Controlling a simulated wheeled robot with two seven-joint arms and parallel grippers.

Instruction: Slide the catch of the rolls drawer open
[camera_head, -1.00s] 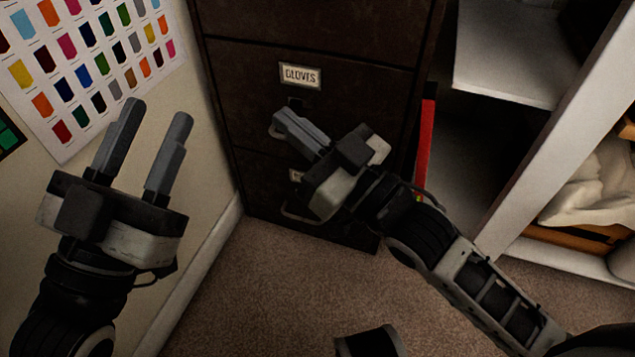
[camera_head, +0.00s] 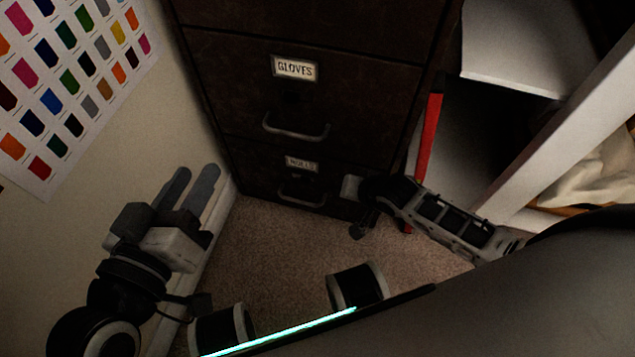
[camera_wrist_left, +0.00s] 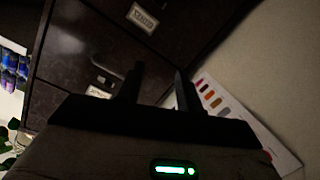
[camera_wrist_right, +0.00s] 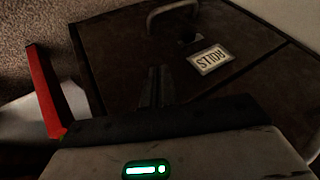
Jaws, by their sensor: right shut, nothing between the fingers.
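The rolls drawer (camera_head: 265,170) is the low drawer of a dark cabinet, shut, with a pale label (camera_head: 301,164). Its bar handle (camera_head: 301,199) is below the label. In the right wrist view the drawer face (camera_wrist_right: 130,50) shows the label (camera_wrist_right: 211,60) upside down. A small dark catch (camera_wrist_right: 187,38) lies between label and handle (camera_wrist_right: 172,12); its exact position is hard to read. My right gripper (camera_wrist_right: 155,72) is shut and empty in front of the drawer, beside the label, its tips apart from the catch in the picture. My left gripper (camera_head: 193,172) is open and empty by the wall.
The gloves drawer (camera_head: 225,85) is above, shut, with its own handle (camera_head: 296,130). A red upright strip (camera_head: 429,135) and white shelving (camera_head: 515,60) stand right of the cabinet. A colour chart (camera_head: 75,75) hangs on the left wall. Carpet (camera_head: 270,245) in front is clear.

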